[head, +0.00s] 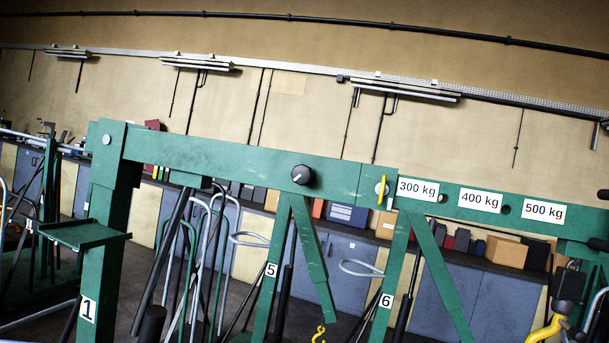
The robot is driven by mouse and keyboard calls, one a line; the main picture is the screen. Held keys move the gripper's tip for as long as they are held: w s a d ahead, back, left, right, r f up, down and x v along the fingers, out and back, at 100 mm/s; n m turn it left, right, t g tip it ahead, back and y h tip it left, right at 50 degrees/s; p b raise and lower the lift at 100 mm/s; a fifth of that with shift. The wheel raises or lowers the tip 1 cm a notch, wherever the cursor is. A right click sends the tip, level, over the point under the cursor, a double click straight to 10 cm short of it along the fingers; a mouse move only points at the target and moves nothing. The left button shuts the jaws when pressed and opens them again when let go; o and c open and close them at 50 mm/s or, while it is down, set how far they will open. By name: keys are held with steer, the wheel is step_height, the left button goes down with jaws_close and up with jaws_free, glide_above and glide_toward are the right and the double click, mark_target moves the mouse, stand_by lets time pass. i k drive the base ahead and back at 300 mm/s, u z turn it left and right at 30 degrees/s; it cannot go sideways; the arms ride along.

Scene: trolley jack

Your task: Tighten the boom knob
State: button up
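The boom knob (302,174) is a round black knob with a pale mark on its face. It sits on the side of the green boom (235,155), near the middle of the view. The boom runs from a green upright marked 1 (105,220) at the left down to the right edge. A yellow-handled pin (381,189) sits to the right of the knob, beside the labels 300 kg (418,189), 400 kg (480,200) and 500 kg (544,211). I cannot tell how tight the knob is. I cannot make out my gripper, and nothing touches the knob.
Green legs marked 5 (268,285) and 6 (384,305) stand below the boom. A yellow hook (319,334) shows between them. Blue-grey cabinets (345,265) with boxes line the back wall. Dark and yellow parts (568,285) crowd the right edge. Space above the boom looks clear.

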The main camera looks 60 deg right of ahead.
mark_target(302, 174)
steer(key=z, duration=0.5)
steer(key=i, duration=1)
steer(key=z, duration=0.95)
steer(key=i, duration=0.4)
steer(key=z, duration=0.3)
